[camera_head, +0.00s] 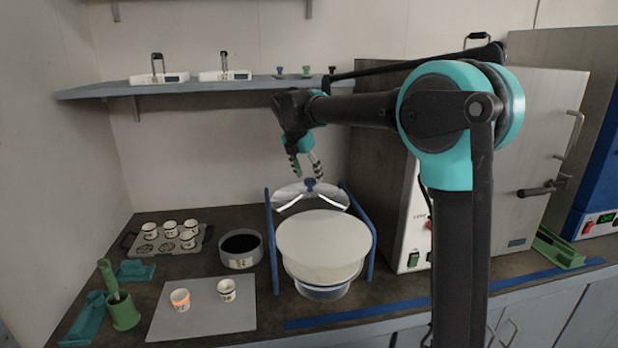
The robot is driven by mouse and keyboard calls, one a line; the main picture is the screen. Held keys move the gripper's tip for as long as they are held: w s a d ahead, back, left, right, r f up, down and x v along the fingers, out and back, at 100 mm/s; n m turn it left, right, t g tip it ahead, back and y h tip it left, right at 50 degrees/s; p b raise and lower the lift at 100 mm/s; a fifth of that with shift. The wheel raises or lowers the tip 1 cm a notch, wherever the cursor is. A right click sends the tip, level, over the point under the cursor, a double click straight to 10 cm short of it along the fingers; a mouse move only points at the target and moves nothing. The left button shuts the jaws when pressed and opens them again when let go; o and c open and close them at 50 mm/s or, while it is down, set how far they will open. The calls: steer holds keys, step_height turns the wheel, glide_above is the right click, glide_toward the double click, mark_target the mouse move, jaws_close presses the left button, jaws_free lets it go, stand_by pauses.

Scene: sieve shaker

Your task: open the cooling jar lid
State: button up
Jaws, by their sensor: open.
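The cooling jar (323,291) stands on the counter at the middle, with a clear glass lower part and a broad pale disc (325,243) across its top. Its clear lid (290,201) with a blue knob (310,185) shows behind the disc, between two blue side rails (271,245). The lid looks set back from the disc, which lies uncovered. My gripper (307,170) points down just above the knob, with its fingers apart and nothing between them. A small gap seems to show between fingertips and knob.
A dark round pan (240,247), a grey mat (190,328) with two cups, and a tray (130,240) of cups are left. A shelf (100,91) runs behind. A large oven-like cabinet (395,240) stands close on the right.

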steer(key=v, duration=1)
steer(key=shift+r, duration=0.15)
steer(key=shift+s, duration=0.25)
